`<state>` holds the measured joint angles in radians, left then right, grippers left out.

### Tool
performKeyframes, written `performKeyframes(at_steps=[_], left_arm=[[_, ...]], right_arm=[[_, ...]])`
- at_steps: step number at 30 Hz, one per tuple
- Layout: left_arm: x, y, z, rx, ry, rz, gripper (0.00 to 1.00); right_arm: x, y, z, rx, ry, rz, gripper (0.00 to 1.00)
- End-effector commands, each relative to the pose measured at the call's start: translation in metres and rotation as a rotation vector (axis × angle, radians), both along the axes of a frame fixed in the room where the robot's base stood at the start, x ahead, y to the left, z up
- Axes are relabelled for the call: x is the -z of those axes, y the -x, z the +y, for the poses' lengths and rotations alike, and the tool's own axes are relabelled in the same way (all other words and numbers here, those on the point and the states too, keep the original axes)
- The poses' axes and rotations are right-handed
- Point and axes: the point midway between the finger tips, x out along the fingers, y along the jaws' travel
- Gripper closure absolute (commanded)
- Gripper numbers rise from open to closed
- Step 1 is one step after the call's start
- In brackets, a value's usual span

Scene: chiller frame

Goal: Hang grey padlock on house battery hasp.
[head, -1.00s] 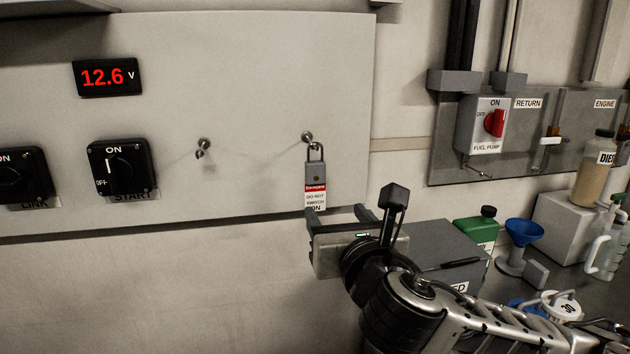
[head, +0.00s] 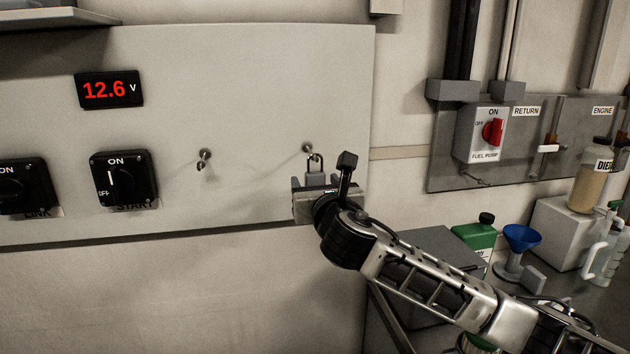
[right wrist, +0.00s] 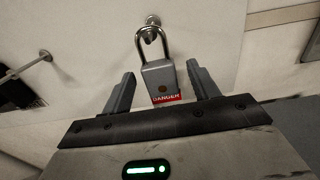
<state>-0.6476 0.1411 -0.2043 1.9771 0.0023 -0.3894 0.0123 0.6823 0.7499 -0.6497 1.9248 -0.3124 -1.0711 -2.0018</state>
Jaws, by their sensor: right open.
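The grey padlock (head: 315,164) hangs by its shackle on the right-hand hook of the wall panel (head: 260,80). In the right wrist view the padlock (right wrist: 158,76) shows its red DANGER label, with the shackle over the hook (right wrist: 151,22). My right gripper (head: 317,182) is open, with one finger on each side of the padlock's body and visible gaps between. In the right wrist view the gripper (right wrist: 162,92) holds nothing. The house battery hasp cannot be made out in these frames. My left gripper is out of view.
A second hook (head: 205,155) on the panel is empty. Two black rotary switches, one marked START (head: 124,180), sit at the left. A fuel pump switch (head: 484,134) is on the right wall. A green can (head: 476,234) and blue funnel (head: 521,237) stand on the bench.

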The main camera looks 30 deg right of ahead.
Motion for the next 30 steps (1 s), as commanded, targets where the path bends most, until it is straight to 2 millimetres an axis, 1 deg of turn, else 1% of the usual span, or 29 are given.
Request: performKeyframes(at_steps=[1, 4, 11, 12, 14, 15, 17, 18, 25, 30], left_arm=[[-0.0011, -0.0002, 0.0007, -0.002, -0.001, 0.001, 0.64], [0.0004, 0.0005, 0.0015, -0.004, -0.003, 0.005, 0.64], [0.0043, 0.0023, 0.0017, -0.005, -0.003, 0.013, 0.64], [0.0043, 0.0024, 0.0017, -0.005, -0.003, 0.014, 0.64], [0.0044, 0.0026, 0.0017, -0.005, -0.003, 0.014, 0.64], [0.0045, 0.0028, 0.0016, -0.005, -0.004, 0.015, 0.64], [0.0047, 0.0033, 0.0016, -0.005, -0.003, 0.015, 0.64], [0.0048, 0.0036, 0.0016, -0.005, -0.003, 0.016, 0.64], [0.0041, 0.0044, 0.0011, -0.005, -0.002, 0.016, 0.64], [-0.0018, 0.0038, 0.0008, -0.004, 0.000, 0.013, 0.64]], right_arm=[[-0.0004, -0.0070, -0.0018, 0.001, 0.000, 0.001, 0.40], [0.0003, -0.0146, -0.0039, 0.001, 0.000, 0.001, 0.40], [0.0011, -0.0161, -0.0043, 0.000, 0.001, 0.000, 0.40], [0.0011, -0.0161, -0.0043, 0.000, 0.001, 0.000, 0.46], [0.0011, -0.0160, -0.0043, 0.000, 0.001, 0.000, 0.62], [0.0011, -0.0160, -0.0044, 0.000, 0.001, 0.000, 0.73], [0.0011, -0.0159, -0.0043, 0.000, 0.001, 0.001, 0.90], [0.0012, -0.0159, -0.0043, 0.000, 0.001, 0.001, 0.93], [0.0000, -0.0158, -0.0044, 0.000, 0.001, -0.001, 0.93], [-0.0050, -0.0159, -0.0043, 0.000, 0.001, -0.002, 0.93]])
